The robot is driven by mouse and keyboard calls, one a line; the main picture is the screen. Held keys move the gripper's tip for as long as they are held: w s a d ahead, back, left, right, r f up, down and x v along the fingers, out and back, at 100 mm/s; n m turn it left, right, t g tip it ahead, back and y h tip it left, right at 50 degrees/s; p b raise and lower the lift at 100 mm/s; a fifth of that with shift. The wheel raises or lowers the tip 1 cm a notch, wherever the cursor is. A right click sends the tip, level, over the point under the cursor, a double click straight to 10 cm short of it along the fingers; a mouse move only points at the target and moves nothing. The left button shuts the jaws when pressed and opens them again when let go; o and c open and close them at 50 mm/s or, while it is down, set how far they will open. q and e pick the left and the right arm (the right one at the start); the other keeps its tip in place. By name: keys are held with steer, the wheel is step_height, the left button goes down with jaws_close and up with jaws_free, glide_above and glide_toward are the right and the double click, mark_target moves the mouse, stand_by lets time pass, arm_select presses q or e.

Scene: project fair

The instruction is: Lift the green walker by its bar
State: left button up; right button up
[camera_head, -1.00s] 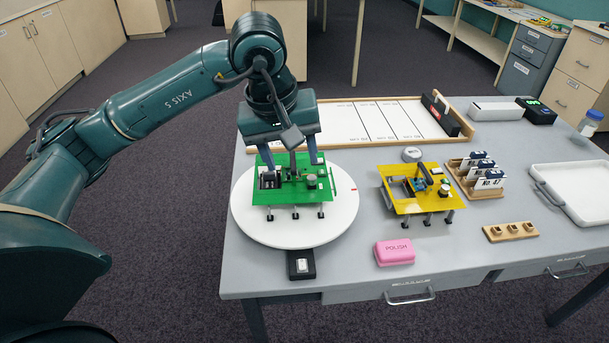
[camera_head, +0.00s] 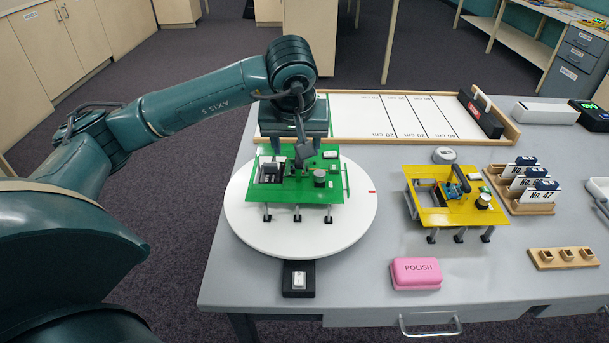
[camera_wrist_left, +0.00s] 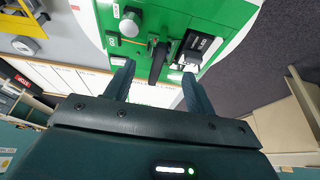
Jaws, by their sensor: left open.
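The green walker (camera_head: 265,193) stands on short legs on a white round turntable (camera_head: 300,243) at the table's left. It carries a black block, a round knob and small parts. My left gripper (camera_head: 298,152) is over the walker's back part, pointing down, with its fingers apart. In the left wrist view, the open fingers (camera_wrist_left: 158,80) point toward the walker (camera_wrist_left: 180,22). A dark bar (camera_wrist_left: 157,64) on it shows in line with the gap between them. I cannot tell how deep the bar sits between the fingers. My right gripper is not in view.
A yellow walker (camera_head: 433,216) stands to the right, with a pink polish block (camera_head: 416,273) in front. A black switch box (camera_head: 299,279) sits before the turntable. A marked white board (camera_head: 365,115) lies behind. Numbered cards (camera_head: 525,186) and a wooden holder (camera_head: 563,258) are at right.

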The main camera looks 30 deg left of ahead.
mark_target(297, 172)
arm_select(q)
steer(key=shift+w+x, duration=0.2)
steer(key=shift+x, duration=2.5)
steer(key=shift+c, duration=0.5)
steer(key=shift+w+r, duration=0.1)
steer(key=shift+r, duration=0.05)
steer(key=c, duration=0.7)
